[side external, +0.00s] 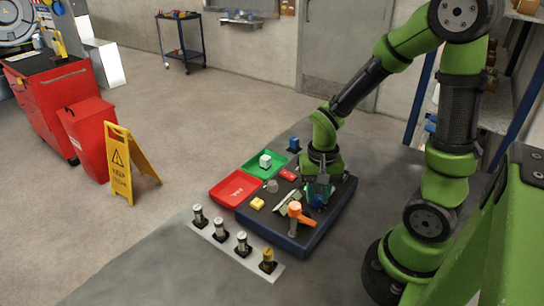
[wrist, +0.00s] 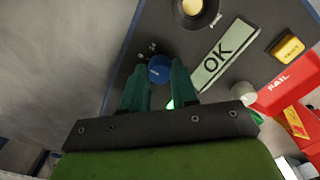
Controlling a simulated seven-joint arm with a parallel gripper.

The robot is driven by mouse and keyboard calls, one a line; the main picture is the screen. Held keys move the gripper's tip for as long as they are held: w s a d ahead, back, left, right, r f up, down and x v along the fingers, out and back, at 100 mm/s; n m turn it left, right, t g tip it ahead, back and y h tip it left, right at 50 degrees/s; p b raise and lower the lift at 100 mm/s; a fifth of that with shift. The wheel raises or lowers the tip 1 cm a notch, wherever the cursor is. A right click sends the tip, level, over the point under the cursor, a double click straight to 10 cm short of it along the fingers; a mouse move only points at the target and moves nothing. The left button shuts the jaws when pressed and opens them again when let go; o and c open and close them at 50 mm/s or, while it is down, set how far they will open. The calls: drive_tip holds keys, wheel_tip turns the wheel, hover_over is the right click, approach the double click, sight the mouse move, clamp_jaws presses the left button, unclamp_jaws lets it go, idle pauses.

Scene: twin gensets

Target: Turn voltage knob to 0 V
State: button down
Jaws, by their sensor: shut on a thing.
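The blue round knob (wrist: 160,68) sits on the dark panel in the wrist view, with small white marks beside it. My gripper (wrist: 159,76) has its two green fingers on either side of the knob, shut on it. The marks are too small to read, so I cannot tell the knob's setting. In the side view my gripper (side external: 318,186) points down onto the right part of the dark panel box (side external: 281,240). The fingers and wrist hide most of the knob there.
A light OK plate (wrist: 219,59) lies beside the knob. A yellow button (wrist: 290,47) and a grey round knob (wrist: 243,92) are on the same panel. An orange-topped lever (side external: 297,211) stands close to my gripper. Red (side external: 222,197) and green (side external: 248,164) trays adjoin the panel.

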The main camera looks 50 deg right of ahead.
sight(317, 197)
drive_tip(key=shift+n, duration=0.6)
drive_tip(key=c, duration=0.9)
unclamp_jaws()
drive_tip(key=shift+o, duration=0.2)
drive_tip(key=shift+r, duration=0.1)
wheel_tip(317, 197, up, 17)
